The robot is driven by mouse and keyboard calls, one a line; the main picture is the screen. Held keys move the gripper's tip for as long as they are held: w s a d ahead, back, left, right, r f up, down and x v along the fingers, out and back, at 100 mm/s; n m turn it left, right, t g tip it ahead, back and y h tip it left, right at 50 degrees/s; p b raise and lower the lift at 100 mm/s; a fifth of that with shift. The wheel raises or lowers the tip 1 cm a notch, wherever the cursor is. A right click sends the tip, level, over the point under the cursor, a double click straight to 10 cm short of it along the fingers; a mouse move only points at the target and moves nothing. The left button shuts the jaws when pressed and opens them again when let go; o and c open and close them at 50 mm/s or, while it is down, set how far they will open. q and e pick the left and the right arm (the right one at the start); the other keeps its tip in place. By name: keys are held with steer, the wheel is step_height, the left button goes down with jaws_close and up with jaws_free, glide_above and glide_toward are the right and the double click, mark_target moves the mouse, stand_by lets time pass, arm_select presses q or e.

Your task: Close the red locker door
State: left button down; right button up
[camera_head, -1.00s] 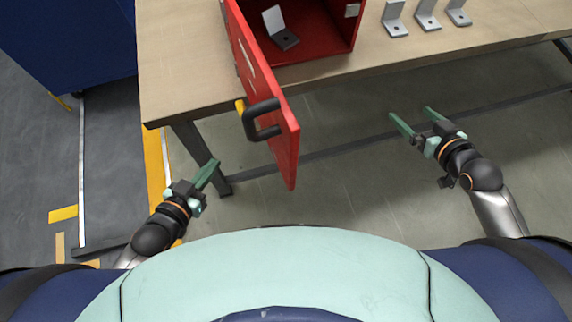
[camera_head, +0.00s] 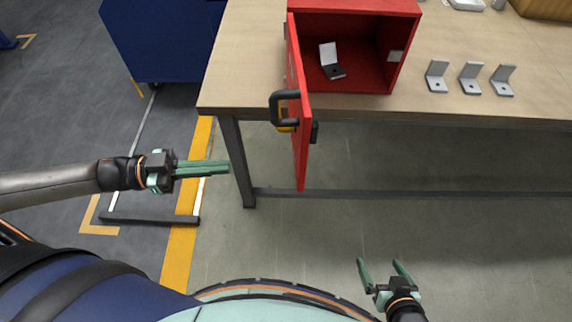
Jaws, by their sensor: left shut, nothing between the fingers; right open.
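The red locker (camera_head: 350,90) stands on the table with its red door (camera_head: 301,150) swung open toward me, jutting past the table's front edge. The door carries a black handle (camera_head: 276,105) on its left face. A grey metal bracket (camera_head: 330,58) lies inside the locker. My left gripper (camera_head: 228,168) is shut and empty, left of the door and apart from it, near the table leg. My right gripper (camera_head: 380,262) is open and empty, low in the view, right of and below the door, touching nothing.
The wooden table (camera_head: 240,75) bears several grey brackets (camera_head: 470,78) to the right of the locker. A table leg (camera_head: 238,160) stands between my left gripper and the door. A blue cabinet (camera_head: 160,40) is at the left. The floor (camera_head: 420,190) before the table is clear.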

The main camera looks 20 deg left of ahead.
mark_target(299, 162)
arm_select(q)
steer(key=x, duration=1.3)
